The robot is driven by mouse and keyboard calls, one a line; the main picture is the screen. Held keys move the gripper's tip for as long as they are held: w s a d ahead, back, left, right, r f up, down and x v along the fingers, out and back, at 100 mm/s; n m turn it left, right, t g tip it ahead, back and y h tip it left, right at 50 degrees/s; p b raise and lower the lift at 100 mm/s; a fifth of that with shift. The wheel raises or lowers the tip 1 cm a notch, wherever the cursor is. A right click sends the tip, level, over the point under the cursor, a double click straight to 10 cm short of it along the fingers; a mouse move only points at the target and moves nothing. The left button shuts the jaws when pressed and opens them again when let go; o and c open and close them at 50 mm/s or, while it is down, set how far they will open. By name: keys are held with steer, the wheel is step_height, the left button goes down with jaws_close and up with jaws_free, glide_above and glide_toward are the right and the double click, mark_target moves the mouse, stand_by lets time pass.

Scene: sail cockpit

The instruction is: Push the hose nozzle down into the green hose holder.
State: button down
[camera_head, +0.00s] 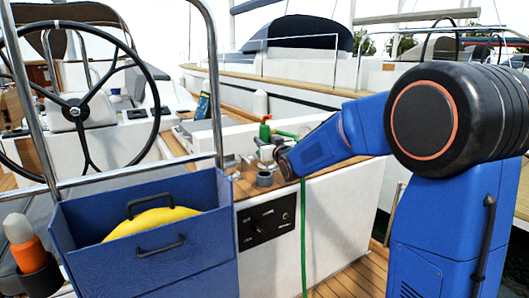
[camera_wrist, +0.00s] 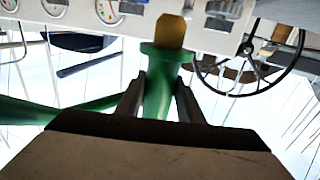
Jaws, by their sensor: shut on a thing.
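The green hose nozzle (camera_head: 265,132) with its orange-brown tip stands above the wooden side ledge in the head view, tip upward. In the wrist view, the nozzle (camera_wrist: 166,56) lies between the two fingers of my gripper (camera_wrist: 158,98), which is shut on its body below the wide collar. My gripper (camera_head: 268,152) is small and partly hidden among fittings in the head view. The green hose (camera_wrist: 92,108) leads off to the left in the wrist view. I cannot make out a separate green hose holder in either view.
A grey cup-like fitting (camera_head: 265,179) and other small fittings crowd the ledge. A black switch panel (camera_head: 268,222) is on the white wall below. A blue bin (camera_head: 150,258) with a yellow thing (camera_head: 150,222) and a steering wheel (camera_head: 125,85) stand left.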

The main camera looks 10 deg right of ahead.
mark_target(267, 131)
steer(key=shift+r, duration=2.15)
steer(key=shift+s, duration=0.1)
